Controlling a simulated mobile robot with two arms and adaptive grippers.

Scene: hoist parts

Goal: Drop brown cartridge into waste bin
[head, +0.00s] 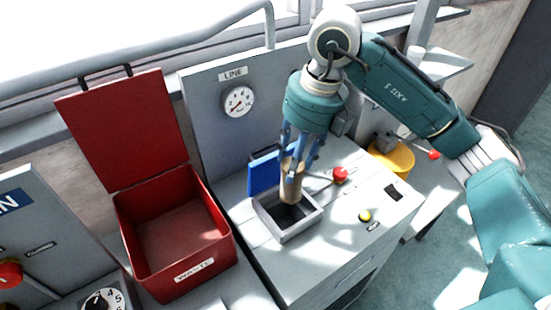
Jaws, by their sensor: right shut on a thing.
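The brown cartridge (290,188) is upright in my right gripper (298,168), whose fingers are shut around its upper part. It is above or partly in a square grey-walled opening (305,222) in the console top; I cannot tell whether its lower end is inside. The waste bin (198,267) is a red box at the left with a "WASTE" label. Its red lid (122,130) stands open, and the visible inside looks empty. My left gripper is not in view.
A blue flap (264,174) stands upright behind the opening. A lever with a red knob (340,174) and a yellow button (365,216) are on the console. A panel with a gauge (238,101) rises behind. A yellow cylinder (391,160) stands at the right.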

